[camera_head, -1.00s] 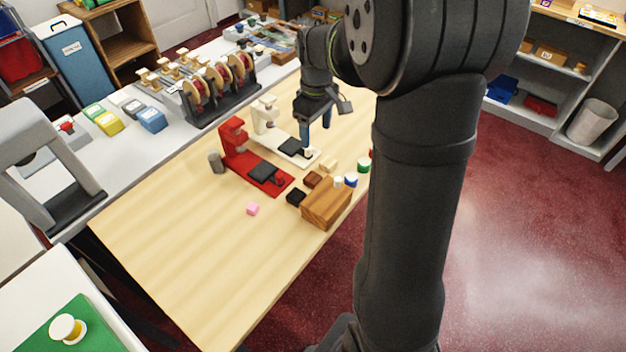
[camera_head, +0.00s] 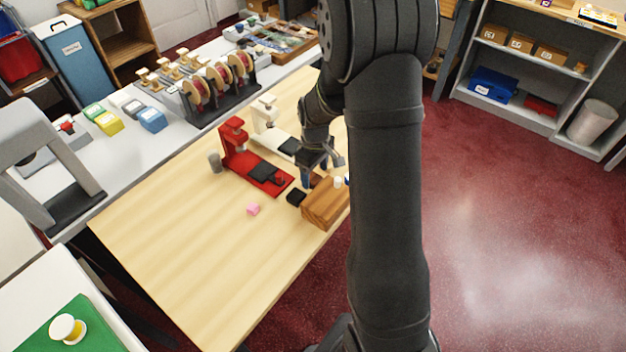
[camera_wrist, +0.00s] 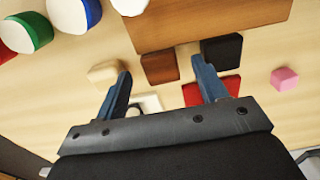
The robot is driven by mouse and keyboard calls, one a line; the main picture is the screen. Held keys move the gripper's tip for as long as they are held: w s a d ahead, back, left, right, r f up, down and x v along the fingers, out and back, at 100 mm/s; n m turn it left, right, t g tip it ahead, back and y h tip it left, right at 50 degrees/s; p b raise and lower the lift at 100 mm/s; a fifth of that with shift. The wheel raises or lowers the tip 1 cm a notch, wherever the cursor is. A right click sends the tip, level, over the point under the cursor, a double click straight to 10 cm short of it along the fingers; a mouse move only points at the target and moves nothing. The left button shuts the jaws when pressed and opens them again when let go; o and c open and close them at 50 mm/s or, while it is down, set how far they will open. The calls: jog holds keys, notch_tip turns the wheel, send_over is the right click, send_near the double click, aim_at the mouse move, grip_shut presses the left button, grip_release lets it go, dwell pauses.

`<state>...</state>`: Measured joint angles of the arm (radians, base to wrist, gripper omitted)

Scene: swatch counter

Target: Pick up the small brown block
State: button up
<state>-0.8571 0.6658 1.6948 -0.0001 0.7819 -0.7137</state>
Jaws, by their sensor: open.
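The small brown block (camera_wrist: 160,68) lies on the wooden table in the wrist view. It sits between a tan block (camera_wrist: 104,72) and a black block (camera_wrist: 221,50), just beside a larger wooden box (camera_wrist: 215,18). My gripper (camera_wrist: 161,70) is open, with its blue fingers on either side of the brown block in that picture. I cannot tell how high the fingertips are above the table. In the head view my gripper (camera_head: 314,179) is over the block's place and hides most of the brown block.
A red stand (camera_head: 262,177) and a white stand (camera_head: 268,132) are close by on the left. A pink block (camera_head: 253,209) lies apart. Blue-and-white (camera_wrist: 76,13) and green-and-white (camera_wrist: 27,32) round items are beside the wooden box. The table's near part is clear.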

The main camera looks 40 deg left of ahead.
jog(key=shift+f, duration=0.95)
jog(key=shift+c, duration=0.3)
jog(key=c, duration=1)
jog(key=shift+r, duration=0.1)
